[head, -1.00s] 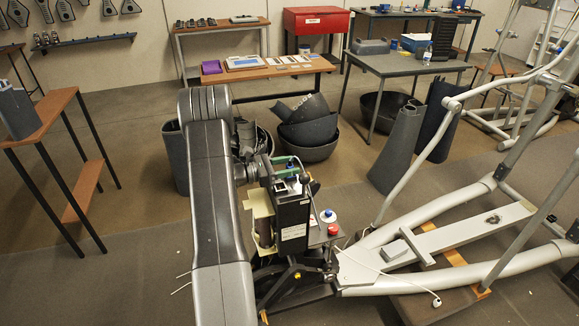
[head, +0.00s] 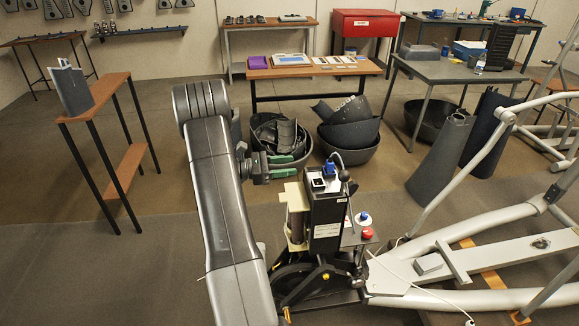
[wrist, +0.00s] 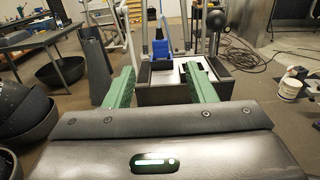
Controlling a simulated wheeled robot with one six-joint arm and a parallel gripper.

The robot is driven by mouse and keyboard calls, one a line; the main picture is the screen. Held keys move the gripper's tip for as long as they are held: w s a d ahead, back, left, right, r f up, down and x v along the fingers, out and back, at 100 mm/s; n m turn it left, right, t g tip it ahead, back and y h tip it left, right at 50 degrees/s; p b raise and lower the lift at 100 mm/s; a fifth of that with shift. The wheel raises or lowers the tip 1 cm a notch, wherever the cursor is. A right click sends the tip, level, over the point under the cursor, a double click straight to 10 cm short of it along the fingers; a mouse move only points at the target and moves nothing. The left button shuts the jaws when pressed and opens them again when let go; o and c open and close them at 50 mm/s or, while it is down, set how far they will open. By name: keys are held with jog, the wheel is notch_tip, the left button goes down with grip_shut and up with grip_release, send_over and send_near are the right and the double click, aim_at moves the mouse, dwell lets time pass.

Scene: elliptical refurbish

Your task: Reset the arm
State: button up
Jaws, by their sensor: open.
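My gripper (head: 282,166) has green fingers and is open and empty. It is at the left of the black boxy unit (head: 326,215) on the elliptical frame, at about the height of its top and apart from it. In the wrist view the two fingers (wrist: 158,72) are spread wide, with the unit (wrist: 170,92) beyond their tips. A blue plug-like piece (head: 329,168) stands on top of the unit; in the wrist view it (wrist: 161,50) shows between the fingers.
The elliptical's grey frame (head: 490,258) spreads to the right. A red button (head: 367,233) sits beside the unit. Dark bins (head: 348,135) and a wooden-topped table (head: 310,70) stand behind. A narrow table (head: 95,98) is at the left. Floor at the lower left is clear.

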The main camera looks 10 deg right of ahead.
aim_at(328, 161)
jog(key=shift+d, duration=0.1)
jog(key=d+p, duration=0.1)
jog(key=d, duration=0.3)
jog(key=d+p, duration=0.1)
jog(key=d, duration=0.4)
jog(key=d+p, duration=0.1)
jog(key=d, duration=0.3)
jog(key=shift+s+d, duration=0.4)
jog(key=shift+r+p, duration=0.2)
jog(key=shift+p, duration=0.1)
jog(key=shift+a, duration=0.1)
jog(key=shift+f, duration=0.1)
